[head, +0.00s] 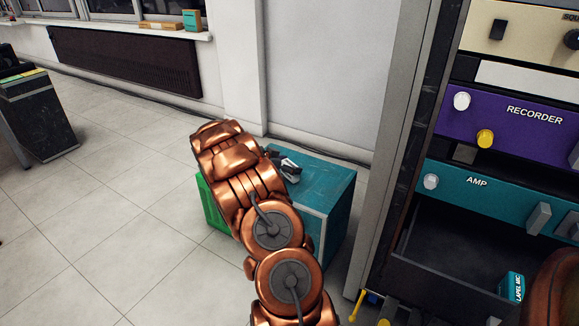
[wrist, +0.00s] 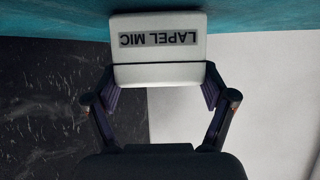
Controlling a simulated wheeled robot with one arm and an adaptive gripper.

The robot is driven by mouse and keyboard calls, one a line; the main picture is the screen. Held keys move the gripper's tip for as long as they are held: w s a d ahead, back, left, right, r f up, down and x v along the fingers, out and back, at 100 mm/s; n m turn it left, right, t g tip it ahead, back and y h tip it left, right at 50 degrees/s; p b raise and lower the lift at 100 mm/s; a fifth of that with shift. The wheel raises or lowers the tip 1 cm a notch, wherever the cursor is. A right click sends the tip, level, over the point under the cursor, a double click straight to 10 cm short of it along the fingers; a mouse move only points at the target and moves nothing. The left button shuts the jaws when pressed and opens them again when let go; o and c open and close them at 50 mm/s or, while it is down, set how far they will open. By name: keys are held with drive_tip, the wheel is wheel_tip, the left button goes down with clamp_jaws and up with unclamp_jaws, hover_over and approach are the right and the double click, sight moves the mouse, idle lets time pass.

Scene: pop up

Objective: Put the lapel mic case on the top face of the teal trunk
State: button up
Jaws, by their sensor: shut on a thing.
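A white case labelled "LAPEL MIC" (wrist: 161,40) is held between the two fingers of my gripper (wrist: 160,90) in the wrist view; its lettering appears upside down. A teal surface (wrist: 255,25) lies right behind the case; I cannot tell whether they touch. In the head view the teal trunk (head: 325,185) stands on the floor by the wall. My gripper (head: 284,163) is over its top face, partly hidden by my copper arm. The case is hardly distinguishable there.
A green box (head: 212,207) stands left of the trunk, partly behind my arm. At the right, a rack has an open drawer (head: 450,285) holding a teal box also marked "LAPEL MIC" (head: 511,286). The tiled floor between is clear.

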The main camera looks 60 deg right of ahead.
drive_tip(key=shift+f, duration=0.15)
drive_tip(key=o, duration=1)
drive_tip(key=shift+o, duration=0.2)
drive_tip(key=shift+r, duration=0.2)
